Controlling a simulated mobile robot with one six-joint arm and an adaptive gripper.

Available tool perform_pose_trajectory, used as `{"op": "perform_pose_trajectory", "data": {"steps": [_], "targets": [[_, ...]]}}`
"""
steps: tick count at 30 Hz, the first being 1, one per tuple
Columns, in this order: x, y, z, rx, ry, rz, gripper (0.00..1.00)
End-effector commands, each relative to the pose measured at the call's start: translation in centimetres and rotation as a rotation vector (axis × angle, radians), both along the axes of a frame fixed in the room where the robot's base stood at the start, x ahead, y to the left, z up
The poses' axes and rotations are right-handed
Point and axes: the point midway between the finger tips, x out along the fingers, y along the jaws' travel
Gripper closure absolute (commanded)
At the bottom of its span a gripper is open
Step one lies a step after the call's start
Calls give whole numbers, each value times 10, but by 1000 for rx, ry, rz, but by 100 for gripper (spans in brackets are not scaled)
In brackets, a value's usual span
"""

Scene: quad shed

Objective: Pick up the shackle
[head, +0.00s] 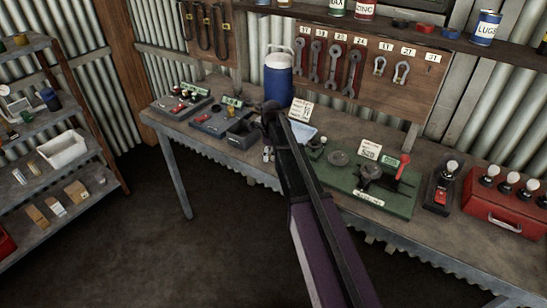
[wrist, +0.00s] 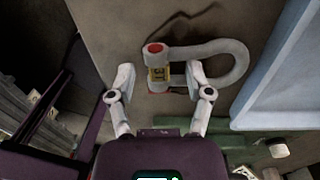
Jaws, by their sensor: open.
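A grey shackle (wrist: 232,60) with red pin ends and a yellow tag reading 31 lies on the bench top in the wrist view. Its bow points right. My gripper (wrist: 160,76) is open around the shackle's pin side, with the left finger outside the pin and the right finger at the bow's opening. I see no clear grip on it.
A pale blue tray (wrist: 292,75) lies close right of the shackle. A blue cooler (head: 278,78) stands behind. A green board (head: 372,190) with parts is right, and a red toolbox (head: 505,205) farther right. Wrenches and two shackles (head: 401,72) hang on the pegboard (head: 340,85).

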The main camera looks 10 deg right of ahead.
Motion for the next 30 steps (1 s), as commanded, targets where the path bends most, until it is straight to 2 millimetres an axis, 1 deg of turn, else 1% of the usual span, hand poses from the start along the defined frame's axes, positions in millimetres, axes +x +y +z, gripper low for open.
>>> {"op": "perform_pose_trajectory", "data": {"steps": [16, 17, 18, 20, 21, 23, 24, 30], "targets": [[0, 0, 0, 0, 0, 0, 34], [0, 0, 0, 0, 0, 0, 37], [0, 0, 0, 0, 0, 0, 49], [0, 0, 0, 0, 0, 0, 67], [0, 0, 0, 0, 0, 0, 79], [0, 0, 0, 0, 0, 0, 97], [0, 0, 0, 0, 0, 0, 100], [0, 0, 0, 0, 0, 0, 100]]}}
